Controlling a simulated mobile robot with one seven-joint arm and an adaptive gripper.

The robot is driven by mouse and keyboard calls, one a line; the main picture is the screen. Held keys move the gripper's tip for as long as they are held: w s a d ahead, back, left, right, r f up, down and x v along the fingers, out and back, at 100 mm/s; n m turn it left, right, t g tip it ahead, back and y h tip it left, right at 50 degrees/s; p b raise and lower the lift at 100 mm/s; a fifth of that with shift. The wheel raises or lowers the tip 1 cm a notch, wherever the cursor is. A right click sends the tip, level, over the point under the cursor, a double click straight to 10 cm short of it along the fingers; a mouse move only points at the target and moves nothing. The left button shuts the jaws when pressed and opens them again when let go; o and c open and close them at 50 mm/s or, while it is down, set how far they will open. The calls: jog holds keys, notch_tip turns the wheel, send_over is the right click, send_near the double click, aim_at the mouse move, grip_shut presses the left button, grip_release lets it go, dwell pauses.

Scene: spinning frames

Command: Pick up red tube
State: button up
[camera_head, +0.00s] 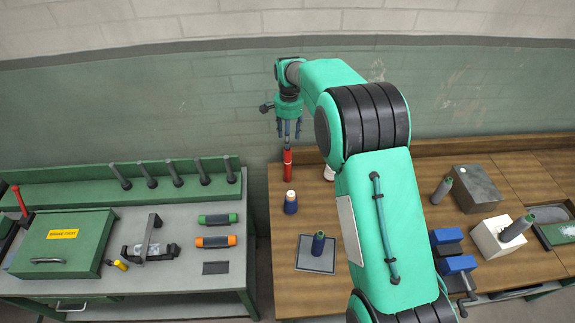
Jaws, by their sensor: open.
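The red tube (287,168) stands upright near the back left edge of the wooden table (285,264). My gripper (288,133) points down directly above it, with its fingers spread at about the height of the tube's upper end. A thin dark piece shows between the fingers above the red part; I cannot tell whether it belongs to the tube. I cannot tell whether the fingers touch anything. My green arm hides part of the table to the right.
A dark spool (318,244) stands on a grey plate (327,263). A blue vise (455,259) is at right. The green wall stands behind.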

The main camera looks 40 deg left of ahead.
aim_at(287, 159)
jog(key=shift+f, duration=0.1)
jog(key=shift+f+p, duration=0.5)
jog(key=shift+f, duration=3.7)
jog(key=shift+f, duration=0.15)
jog(key=shift+s+a+f+p, duration=0.1)
jog(key=shift+f+p, duration=0.55)
jog(key=shift+f, duration=1.75)
grip_shut()
jog(key=shift+r, duration=0.1)
